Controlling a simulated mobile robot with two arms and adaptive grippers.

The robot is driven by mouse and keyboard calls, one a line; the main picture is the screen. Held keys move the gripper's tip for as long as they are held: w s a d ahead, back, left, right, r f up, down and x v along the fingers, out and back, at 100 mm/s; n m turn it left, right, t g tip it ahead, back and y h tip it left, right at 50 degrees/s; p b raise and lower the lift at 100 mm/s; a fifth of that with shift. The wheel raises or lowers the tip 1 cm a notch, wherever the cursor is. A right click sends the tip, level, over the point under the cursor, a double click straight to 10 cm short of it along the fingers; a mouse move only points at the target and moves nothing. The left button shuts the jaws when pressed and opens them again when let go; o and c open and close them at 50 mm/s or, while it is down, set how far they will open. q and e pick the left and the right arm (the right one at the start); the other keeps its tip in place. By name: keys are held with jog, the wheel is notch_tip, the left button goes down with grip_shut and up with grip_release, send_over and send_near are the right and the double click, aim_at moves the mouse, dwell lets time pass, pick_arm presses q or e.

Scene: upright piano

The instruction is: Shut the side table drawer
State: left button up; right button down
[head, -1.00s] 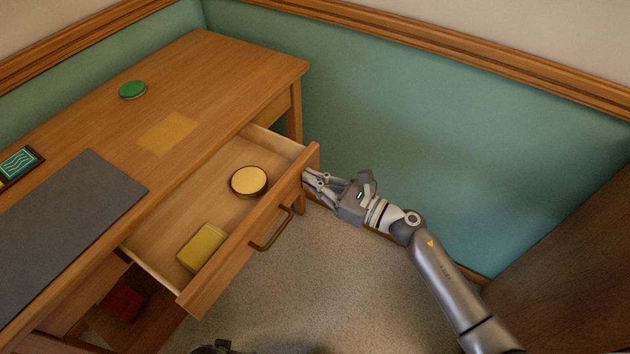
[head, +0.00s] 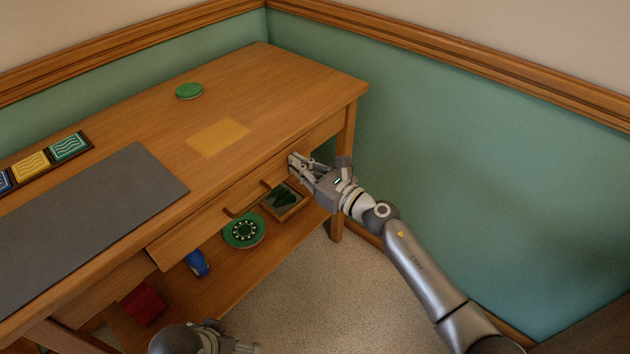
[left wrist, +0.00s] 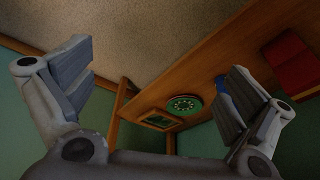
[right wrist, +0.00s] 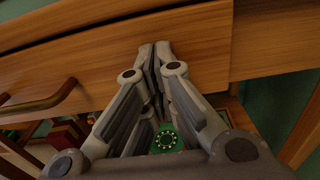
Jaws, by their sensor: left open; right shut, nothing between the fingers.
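The side table (head: 290,85) has a wooden drawer whose front (head: 215,215) now sits about flush with the table's front, its inside hidden. The drawer front also shows in the right wrist view (right wrist: 100,60), with its curved handle (right wrist: 45,98) at the left. My right gripper (head: 293,160) is shut and empty, its fingertips against or very near the right part of the drawer front. My left gripper (left wrist: 160,85) is open and empty, low in front of the table; part of it shows at the bottom of the head view.
A lower shelf holds a green round object (head: 243,230), a small framed tray (head: 285,200), a blue item (head: 197,263) and a red box (head: 144,304). On the tabletop lie a grey mat (head: 90,220), a yellow sheet (head: 218,138) and a green disc (head: 189,91).

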jog(key=b+x, duration=0.1)
jog(key=x, duration=0.2)
jog(key=shift+s, duration=0.1)
pick_arm(q)
jog(key=v, duration=0.2)
jog(key=shift+s+r, duration=0.25)
jog(key=shift+r, duration=0.1)
pick_arm(e)
jog(key=shift+r, duration=0.3)
jog(key=shift+d, duration=0.1)
